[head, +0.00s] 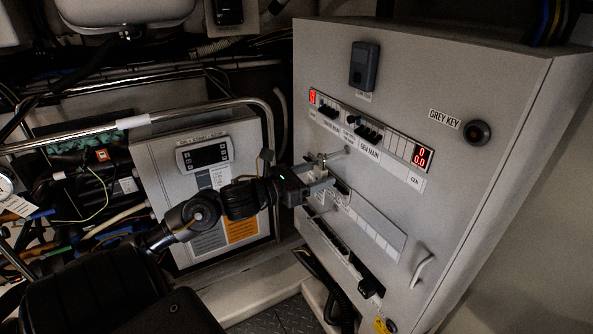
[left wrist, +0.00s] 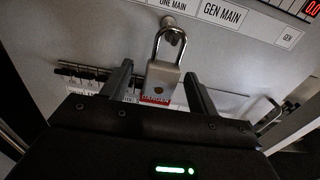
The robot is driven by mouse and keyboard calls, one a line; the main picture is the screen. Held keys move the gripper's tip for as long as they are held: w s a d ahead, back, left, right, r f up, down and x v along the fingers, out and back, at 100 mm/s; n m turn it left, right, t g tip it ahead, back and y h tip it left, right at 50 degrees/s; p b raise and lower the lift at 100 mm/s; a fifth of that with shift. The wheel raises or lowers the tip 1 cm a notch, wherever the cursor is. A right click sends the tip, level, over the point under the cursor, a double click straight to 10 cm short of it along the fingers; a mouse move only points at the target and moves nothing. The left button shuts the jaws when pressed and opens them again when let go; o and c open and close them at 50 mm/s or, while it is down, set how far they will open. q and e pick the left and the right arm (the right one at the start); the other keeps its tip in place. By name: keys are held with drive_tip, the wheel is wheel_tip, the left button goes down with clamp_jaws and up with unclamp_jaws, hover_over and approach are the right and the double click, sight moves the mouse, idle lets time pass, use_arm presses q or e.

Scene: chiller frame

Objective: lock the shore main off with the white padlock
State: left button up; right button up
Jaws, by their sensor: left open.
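The white padlock (left wrist: 164,80) hangs upright in the left wrist view, its shackle around or against a round peg (left wrist: 173,37) on the grey panel. A red DANGER label shows at its bottom. My left gripper (left wrist: 158,72) is open, with one finger on either side of the padlock body; gaps show beside it. In the head view my left gripper (head: 322,172) is at the panel below the breaker row, and the padlock is small there. The shore main's label (head: 329,125) is hard to read, left of GEN MAIN, with dark breaker levers (head: 327,110) above. My right gripper is out of view.
The grey cabinet (head: 480,80) carries a GREY KEY switch (head: 477,132), red displays (head: 422,157) and a handle (head: 421,270). A lower breaker row (head: 345,250) lies below my gripper. A metal rail (head: 150,119) and a controller box (head: 205,155) stand left.

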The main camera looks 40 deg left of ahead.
use_arm(q)
drive_tip(key=b+v, duration=0.2)
drive_tip(key=v, duration=0.7)
drive_tip(key=shift+s, duration=0.35)
